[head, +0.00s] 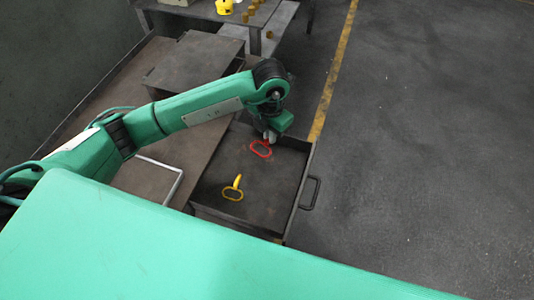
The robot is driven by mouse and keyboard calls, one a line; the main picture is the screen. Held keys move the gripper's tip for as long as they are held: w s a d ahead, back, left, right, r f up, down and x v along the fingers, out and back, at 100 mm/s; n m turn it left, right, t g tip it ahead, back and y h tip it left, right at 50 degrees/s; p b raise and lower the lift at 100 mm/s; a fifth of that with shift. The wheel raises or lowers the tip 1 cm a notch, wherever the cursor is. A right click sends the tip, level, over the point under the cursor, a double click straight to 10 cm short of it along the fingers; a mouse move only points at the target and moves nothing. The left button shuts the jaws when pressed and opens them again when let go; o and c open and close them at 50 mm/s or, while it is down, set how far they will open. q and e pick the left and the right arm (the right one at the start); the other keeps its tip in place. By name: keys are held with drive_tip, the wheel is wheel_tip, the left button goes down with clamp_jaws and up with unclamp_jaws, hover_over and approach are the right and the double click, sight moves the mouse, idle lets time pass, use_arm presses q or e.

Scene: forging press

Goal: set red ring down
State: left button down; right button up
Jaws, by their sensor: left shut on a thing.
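The red ring (261,149) is a small oval loop in the head view, at the far part of a dark open drawer (265,190). My left gripper (269,137) points down at the ring's upper right end and is shut on it. The fingertips are small and partly hidden by the wrist. I cannot tell whether the ring touches the drawer floor. My right gripper is not in view.
The drawer handle (311,193) sticks out to the right. A dark bench (195,62) stands behind my arm. The floor at right is clear beyond a yellow line (334,75).

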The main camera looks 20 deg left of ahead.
use_arm(q)
hover_over(270, 161)
wheel_tip(270, 161, down, 6)
drive_tip(key=shift+a+f, duration=0.1)
drive_tip(key=shift+f, duration=0.1)
wheel_tip(270, 161, down, 3)
drive_tip(key=shift+f+p, duration=0.2)
drive_tip(key=shift+p, duration=0.25)
drive_tip(key=shift+f, duration=0.3)
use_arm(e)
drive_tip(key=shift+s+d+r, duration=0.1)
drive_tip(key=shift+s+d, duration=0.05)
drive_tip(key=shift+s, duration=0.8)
use_arm(q)
drive_tip(key=shift+f, duration=0.2)
drive_tip(key=c, duration=1.8)
unclamp_jaws()
drive_tip(key=shift+o, duration=1.3)
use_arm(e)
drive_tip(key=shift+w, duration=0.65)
use_arm(q)
drive_tip(key=shift+r, duration=0.1)
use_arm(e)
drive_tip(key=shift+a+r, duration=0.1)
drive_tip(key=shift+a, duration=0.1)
